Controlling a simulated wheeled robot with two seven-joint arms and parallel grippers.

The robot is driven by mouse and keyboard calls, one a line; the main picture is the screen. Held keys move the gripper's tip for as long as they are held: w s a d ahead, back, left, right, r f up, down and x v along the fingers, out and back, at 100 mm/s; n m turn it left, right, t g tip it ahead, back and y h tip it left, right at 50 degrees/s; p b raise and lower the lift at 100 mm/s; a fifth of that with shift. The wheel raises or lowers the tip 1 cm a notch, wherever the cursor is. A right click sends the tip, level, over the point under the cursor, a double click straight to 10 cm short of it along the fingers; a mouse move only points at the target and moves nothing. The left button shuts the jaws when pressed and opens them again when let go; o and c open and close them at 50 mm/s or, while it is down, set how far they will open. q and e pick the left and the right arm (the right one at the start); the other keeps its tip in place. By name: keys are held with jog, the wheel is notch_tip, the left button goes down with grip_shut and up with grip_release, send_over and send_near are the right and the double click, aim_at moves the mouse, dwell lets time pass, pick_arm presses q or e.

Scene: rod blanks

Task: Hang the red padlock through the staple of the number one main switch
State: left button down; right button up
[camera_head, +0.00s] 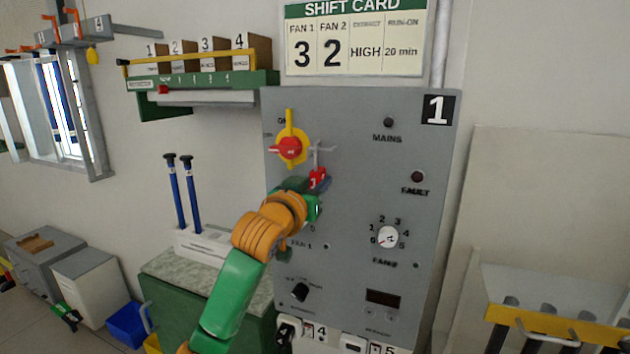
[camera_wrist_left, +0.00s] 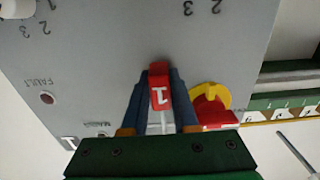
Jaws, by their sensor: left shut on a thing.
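The red padlock (camera_head: 318,178) is held in my left gripper (camera_head: 314,184) in front of the grey number one panel (camera_head: 350,125). In the left wrist view the padlock (camera_wrist_left: 159,97) carries a white 1, and both fingers of my left gripper (camera_wrist_left: 159,78) close on its sides. The main switch, a red handle on a yellow plate (camera_head: 288,149), is just above and left of the padlock. The grey staple (camera_head: 321,151) juts out directly above the padlock. I cannot tell whether the shackle passes through it. My right gripper is not in view.
The panel bears a fan 2 dial (camera_head: 388,237), a black knob (camera_head: 300,292) and lamps. A green rack (camera_head: 200,82) with numbered boxes hangs at upper left. Blue rods (camera_head: 193,200) stand in a white holder. A yellow-edged shelf (camera_head: 545,322) is at lower right.

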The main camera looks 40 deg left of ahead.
pick_arm(q)
jog(key=shift+f, duration=0.1)
jog(key=c, duration=0.6)
grip_release()
jog(key=shift+s, duration=0.1)
